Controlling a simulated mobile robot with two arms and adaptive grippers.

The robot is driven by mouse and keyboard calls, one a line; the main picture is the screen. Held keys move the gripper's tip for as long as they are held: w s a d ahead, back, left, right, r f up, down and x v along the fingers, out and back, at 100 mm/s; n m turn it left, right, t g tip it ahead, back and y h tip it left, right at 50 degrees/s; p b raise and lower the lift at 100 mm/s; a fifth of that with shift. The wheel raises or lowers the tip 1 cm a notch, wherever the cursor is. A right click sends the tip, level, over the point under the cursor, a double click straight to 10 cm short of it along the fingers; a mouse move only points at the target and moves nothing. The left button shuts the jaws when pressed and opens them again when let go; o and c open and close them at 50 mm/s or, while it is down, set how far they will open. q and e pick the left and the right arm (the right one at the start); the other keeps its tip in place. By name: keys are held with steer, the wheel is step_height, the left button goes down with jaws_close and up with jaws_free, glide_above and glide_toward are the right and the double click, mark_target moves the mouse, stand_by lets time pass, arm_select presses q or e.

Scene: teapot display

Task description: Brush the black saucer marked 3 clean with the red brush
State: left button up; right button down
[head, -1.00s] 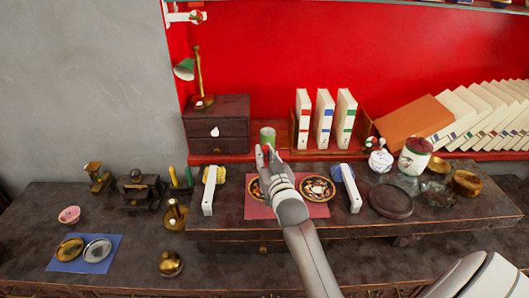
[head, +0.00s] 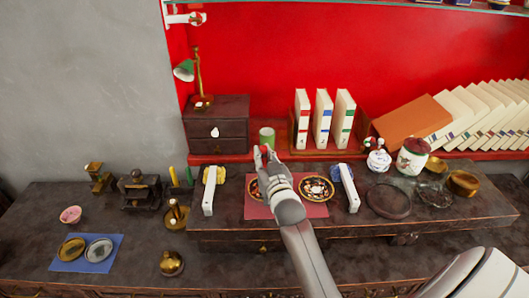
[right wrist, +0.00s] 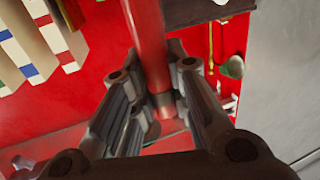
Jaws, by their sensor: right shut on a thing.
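My right gripper (head: 265,157) is shut on the red brush (head: 264,148), held above the red mat (head: 287,212). In the right wrist view, the brush's red handle (right wrist: 148,40) runs between the two fingers (right wrist: 160,100); I cannot make out its bristles. Two black saucers with gold and floral decoration lie on the mat. The left saucer (head: 251,190) is partly hidden behind my gripper and arm; the right saucer (head: 318,188) is in full view. I cannot read a number on either. My left gripper is not in view.
White stands (head: 209,197) (head: 350,192) flank the mat. A dark round plate (head: 388,201), a lidded jar (head: 413,157) and brass bowls (head: 463,183) stand to the right. A blue mat (head: 84,263) is at the left.

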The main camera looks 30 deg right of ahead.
steer(key=shift+w+d, duration=0.3)
steer(key=shift+w, duration=0.15)
steer(key=shift+s+a+p, duration=0.3)
steer(key=shift+s+p, duration=0.15)
steer(key=shift+p, duration=0.2)
steer(key=shift+s, duration=0.15)
steer(key=shift+s+d+p, duration=0.25)
steer(key=shift+d+p, duration=0.15)
steer(key=shift+d, duration=0.15)
